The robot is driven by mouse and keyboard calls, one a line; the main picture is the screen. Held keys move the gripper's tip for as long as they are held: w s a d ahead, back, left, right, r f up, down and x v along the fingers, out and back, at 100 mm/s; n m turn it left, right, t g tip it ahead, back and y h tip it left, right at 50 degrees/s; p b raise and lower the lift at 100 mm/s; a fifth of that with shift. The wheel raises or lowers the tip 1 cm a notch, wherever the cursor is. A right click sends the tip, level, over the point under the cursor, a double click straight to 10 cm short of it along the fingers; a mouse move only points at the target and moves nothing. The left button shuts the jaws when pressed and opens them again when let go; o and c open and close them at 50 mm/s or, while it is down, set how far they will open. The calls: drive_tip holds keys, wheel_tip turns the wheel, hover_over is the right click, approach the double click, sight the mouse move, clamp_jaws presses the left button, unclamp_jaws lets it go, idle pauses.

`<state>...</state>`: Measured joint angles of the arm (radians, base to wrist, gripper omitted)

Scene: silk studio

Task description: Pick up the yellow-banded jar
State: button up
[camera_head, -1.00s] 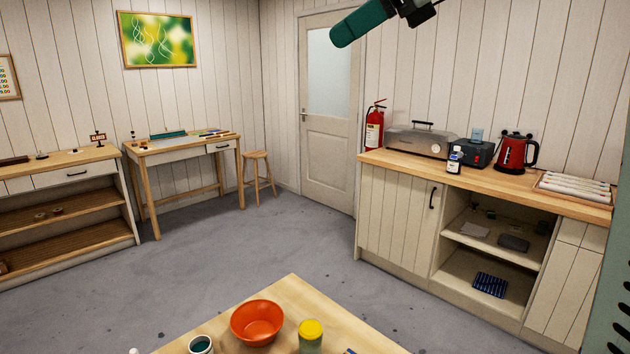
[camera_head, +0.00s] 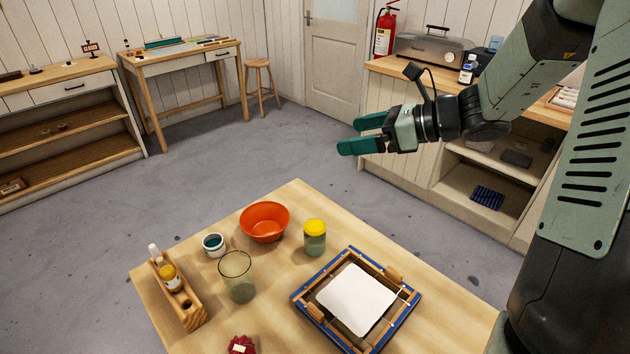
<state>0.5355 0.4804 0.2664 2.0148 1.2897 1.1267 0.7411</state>
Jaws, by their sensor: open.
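A glass jar with a yellow top (camera_head: 314,237) stands upright on the light wooden table, right of an orange bowl. A small white-capped bottle with a yellow band (camera_head: 171,278) stands in a wooden rack at the table's left. I cannot tell for sure which one is the yellow-banded jar. My gripper (camera_head: 357,134) is open and empty, with green fingers pointing left. It hangs in the air above and behind the table, clear of both.
The orange bowl (camera_head: 264,224), a small teal-filled jar (camera_head: 213,245) and an empty-looking glass (camera_head: 236,277) stand nearby. A blue-edged frame with white cloth (camera_head: 355,299) lies to the right. A dark red object (camera_head: 241,345) sits at the front. The wooden rack (camera_head: 190,317) holds the bottle.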

approach(313, 236)
drive_tip(key=shift+w+d+f, duration=0.2)
drive_tip(key=shift+w+f, duration=0.8)
drive_tip(key=shift+w, duration=0.2)
drive_tip(key=shift+f, duration=0.35)
drive_tip(key=shift+w+a+f, duration=0.15)
drive_tip(key=shift+a+f, duration=0.05)
drive_tip(key=shift+a, duration=0.15)
drive_tip(key=x, duration=1)
drive_tip(key=shift+w+d+f, duration=0.1)
drive_tip(key=shift+f, duration=0.05)
drive_tip(key=c, duration=1.2)
drive_tip(key=shift+c, duration=0.2)
